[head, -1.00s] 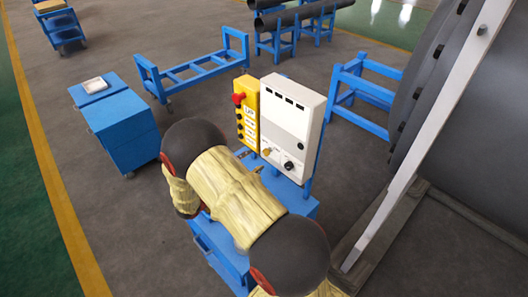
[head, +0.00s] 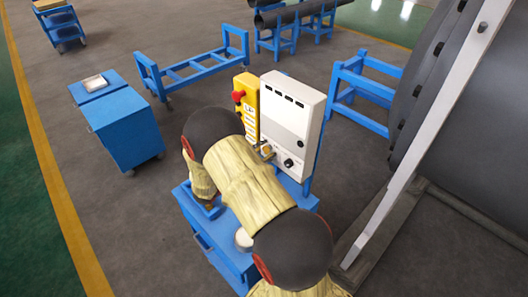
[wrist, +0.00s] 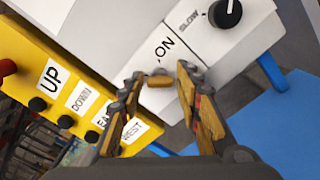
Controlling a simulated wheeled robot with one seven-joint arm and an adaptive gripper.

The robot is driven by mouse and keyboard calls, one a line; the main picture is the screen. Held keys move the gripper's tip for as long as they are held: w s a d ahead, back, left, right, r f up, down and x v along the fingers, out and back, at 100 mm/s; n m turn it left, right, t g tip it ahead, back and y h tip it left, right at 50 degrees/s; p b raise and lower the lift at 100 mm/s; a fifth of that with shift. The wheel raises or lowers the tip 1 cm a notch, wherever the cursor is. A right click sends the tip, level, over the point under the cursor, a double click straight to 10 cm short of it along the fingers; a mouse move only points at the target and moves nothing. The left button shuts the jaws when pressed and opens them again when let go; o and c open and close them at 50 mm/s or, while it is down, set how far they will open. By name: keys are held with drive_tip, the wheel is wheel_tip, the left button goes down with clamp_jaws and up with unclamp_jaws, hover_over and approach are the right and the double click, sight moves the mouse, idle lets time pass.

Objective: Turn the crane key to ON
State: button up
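The crane key is a small brass-yellow piece (wrist: 160,82) on the light grey control box (head: 296,105), just below its ON label (wrist: 165,47) in the wrist view. Which way the key is turned is hard to tell. My gripper (wrist: 160,75) is open, with one fingertip on each side of the key and a visible gap to each. It is unclear how deep the fingertips reach around it. In the head view my gripper (head: 266,151) is small at the front of the box, and I cannot separate the key from it.
A yellow button panel (head: 248,105) with a red knob stands left of the box. A large dark shell (head: 490,130) stands at right.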

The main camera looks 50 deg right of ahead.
drive_tip(key=shift+s+f, duration=0.1)
drive_tip(key=shift+f, duration=0.05)
clamp_jaws()
